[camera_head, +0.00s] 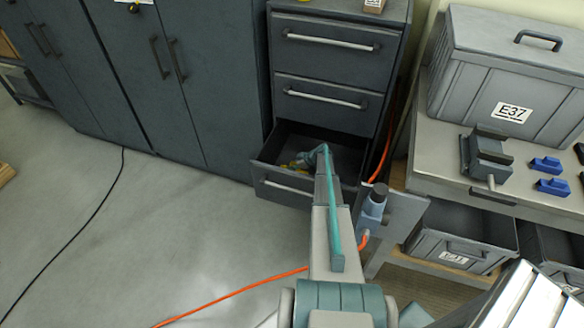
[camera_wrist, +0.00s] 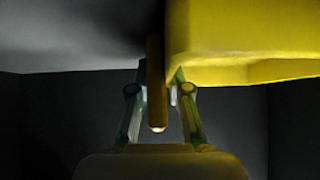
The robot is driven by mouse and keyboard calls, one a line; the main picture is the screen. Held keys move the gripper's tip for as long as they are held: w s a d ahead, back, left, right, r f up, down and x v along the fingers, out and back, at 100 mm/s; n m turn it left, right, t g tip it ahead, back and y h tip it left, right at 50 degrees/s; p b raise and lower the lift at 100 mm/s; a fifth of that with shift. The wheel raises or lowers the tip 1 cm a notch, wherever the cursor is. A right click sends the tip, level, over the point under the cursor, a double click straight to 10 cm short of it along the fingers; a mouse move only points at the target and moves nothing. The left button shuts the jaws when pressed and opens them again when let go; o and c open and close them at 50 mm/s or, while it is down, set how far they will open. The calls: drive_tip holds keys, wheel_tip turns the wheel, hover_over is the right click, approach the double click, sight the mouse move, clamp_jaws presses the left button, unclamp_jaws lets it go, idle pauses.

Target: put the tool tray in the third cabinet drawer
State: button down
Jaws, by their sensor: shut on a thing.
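The third cabinet drawer (camera_head: 283,187) is pulled open, low in the dark cabinet. My arm reaches down over it, and my gripper (camera_head: 309,160) is inside the drawer opening. A small yellow part of what looks like the tool tray (camera_head: 294,165) shows beside the gripper, mostly hidden by the arm. In the wrist view, my gripper (camera_wrist: 158,100) is shut on a thin brownish upright part of the tray (camera_wrist: 155,70). A bright yellow body (camera_wrist: 240,45) fills the upper right there. I cannot tell whether the tray touches the drawer floor.
The two upper drawers (camera_head: 322,97) are shut. A grey workbench (camera_head: 440,140) stands to the right, with a vise (camera_head: 484,155), blue blocks (camera_head: 552,186) and a large grey bin (camera_head: 505,75). An orange cable (camera_head: 230,293) crosses the floor.

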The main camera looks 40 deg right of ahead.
drive_tip(key=c, duration=1.1)
unclamp_jaws()
drive_tip(key=b+v, duration=0.4)
drive_tip(key=v, duration=0.8)
